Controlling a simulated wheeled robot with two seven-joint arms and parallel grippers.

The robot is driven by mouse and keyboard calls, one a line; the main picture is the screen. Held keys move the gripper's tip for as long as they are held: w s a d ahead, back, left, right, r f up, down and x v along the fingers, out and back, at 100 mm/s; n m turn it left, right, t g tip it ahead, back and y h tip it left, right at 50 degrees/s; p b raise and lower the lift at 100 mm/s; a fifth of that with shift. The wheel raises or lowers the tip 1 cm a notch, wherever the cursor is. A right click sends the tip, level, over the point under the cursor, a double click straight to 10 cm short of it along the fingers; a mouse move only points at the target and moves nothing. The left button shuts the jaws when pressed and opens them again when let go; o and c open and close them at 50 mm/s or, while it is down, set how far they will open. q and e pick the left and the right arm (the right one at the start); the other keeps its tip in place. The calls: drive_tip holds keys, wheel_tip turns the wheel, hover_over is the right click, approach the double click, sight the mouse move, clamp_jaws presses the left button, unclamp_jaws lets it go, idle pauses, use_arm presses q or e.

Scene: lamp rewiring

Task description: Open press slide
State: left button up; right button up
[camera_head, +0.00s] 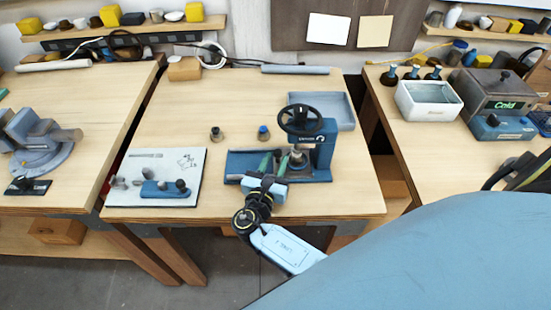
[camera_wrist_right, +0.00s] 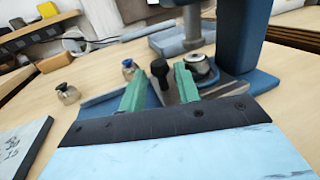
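The press (camera_head: 322,150) stands on the middle table, with a blue base, a blue column and a black handwheel (camera_head: 302,119) on top. My right gripper (camera_head: 273,161) reaches in over the front of the press base. In the right wrist view its two green fingers (camera_wrist_right: 161,80) are apart. A black knob (camera_wrist_right: 159,70) shows between the fingertips; whether they touch it I cannot tell. A grey metal plate (camera_wrist_right: 213,87), seemingly the press slide, lies beside the right finger, partly hidden by it. A round metal piece (camera_wrist_right: 197,66) sits behind it. My left gripper is not in view.
Two small knobbed metal pieces (camera_head: 216,134) (camera_head: 263,133) stand behind the press's left side. A white board (camera_head: 137,165) with parts lies left. A blue-grey tray (camera_head: 341,112) is behind right.

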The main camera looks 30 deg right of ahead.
drive_tip(key=shift+w+d, duration=0.4)
drive_tip(key=shift+d, duration=0.05)
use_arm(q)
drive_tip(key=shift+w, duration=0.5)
use_arm(e)
clamp_jaws()
drive_tip(key=shift+a, duration=0.1)
